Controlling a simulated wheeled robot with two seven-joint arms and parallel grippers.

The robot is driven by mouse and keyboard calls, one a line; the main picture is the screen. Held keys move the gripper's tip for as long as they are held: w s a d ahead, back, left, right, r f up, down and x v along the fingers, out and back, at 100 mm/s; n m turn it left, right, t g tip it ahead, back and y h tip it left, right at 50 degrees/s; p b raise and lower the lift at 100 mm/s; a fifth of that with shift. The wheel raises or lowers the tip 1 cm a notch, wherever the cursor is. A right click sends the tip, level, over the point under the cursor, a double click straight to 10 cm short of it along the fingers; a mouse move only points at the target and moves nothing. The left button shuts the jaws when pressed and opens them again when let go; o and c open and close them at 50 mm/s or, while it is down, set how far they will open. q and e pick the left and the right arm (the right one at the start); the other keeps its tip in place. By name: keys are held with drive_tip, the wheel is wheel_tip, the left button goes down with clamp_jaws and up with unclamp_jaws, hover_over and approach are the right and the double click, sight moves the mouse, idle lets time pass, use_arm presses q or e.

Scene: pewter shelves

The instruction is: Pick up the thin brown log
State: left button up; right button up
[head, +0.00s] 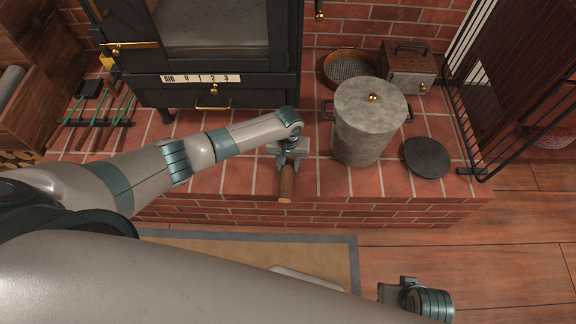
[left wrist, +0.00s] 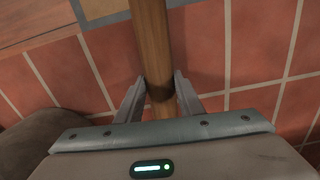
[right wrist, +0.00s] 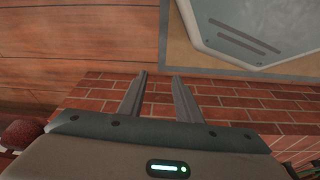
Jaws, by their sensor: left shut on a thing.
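The thin brown log (head: 286,184) is at the front of the brick hearth, pointing toward the front edge. In the left wrist view the log (left wrist: 152,45) runs up between the fingers. My left gripper (head: 288,163) is over the hearth, and its two fingers are closed on the log's sides in the left wrist view (left wrist: 160,88). The log's far end is hidden under the gripper in the head view. I cannot tell whether the log is clear of the bricks. My right gripper (right wrist: 159,80) is open and empty, low at the right, in front of the hearth.
A lidded metal pot (head: 364,130) stands just right of the left gripper, with a dark round plate (head: 427,157) beside it. A black stove (head: 215,95) stands behind. A round pan (head: 350,68), a metal box (head: 407,68) and a black fence (head: 465,120) are farther right.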

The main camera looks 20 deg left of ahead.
sight(288, 164)
use_arm(q)
drive_tip(key=shift+r, duration=0.2)
